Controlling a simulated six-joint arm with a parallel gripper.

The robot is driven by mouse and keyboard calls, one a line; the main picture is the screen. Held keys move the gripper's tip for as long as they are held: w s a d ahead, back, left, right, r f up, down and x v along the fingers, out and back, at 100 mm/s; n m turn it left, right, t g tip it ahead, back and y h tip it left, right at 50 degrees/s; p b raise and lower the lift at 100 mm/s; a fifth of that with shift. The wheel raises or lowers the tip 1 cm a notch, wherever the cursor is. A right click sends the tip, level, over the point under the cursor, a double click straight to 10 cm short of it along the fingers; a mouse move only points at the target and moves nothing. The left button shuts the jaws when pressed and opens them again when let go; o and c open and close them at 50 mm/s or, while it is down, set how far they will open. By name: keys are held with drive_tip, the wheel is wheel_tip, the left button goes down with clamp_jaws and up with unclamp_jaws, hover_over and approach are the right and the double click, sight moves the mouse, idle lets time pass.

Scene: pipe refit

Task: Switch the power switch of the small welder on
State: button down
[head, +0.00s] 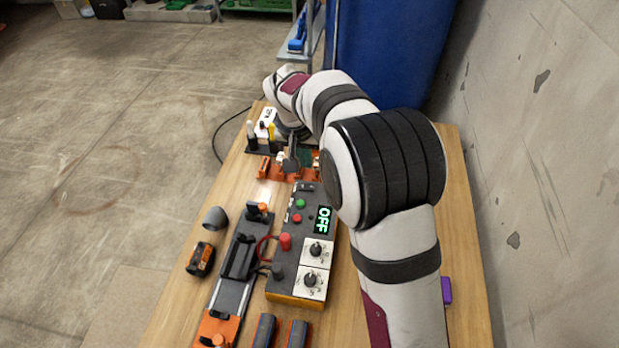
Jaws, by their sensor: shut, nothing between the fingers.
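The small welder (290,255) is a long dark box with an orange lower edge, lying on the wooden table. Its green-lit display (323,219) reads OFF. A green button (300,203), a red button (297,218) and two dials on white plates show on its top. A small dark part (306,187) at its far end may be the power switch; its position is too small to read. My gripper (291,167) is shut and empty, pointing down just beyond the welder's far end. My arm covers part of the table to the welder's right.
A rail with a black clamp (239,258) stands left of the welder, with a grey pipe piece (215,218) and an orange-black block (200,260) beside it. An orange rack (264,168) lies near my gripper. Two dark blocks (281,331) lie in front. A concrete wall stands right.

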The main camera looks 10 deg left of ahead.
sight(312, 186)
drive_tip(key=x, duration=0.5)
drive_tip(key=s+x, duration=0.1)
drive_tip(key=x, duration=0.2)
drive_tip(key=shift+d+f, duration=0.1)
drive_tip(key=shift+d, duration=0.05)
drive_tip(key=shift+f, duration=0.5)
drive_tip(key=shift+d, duration=0.1)
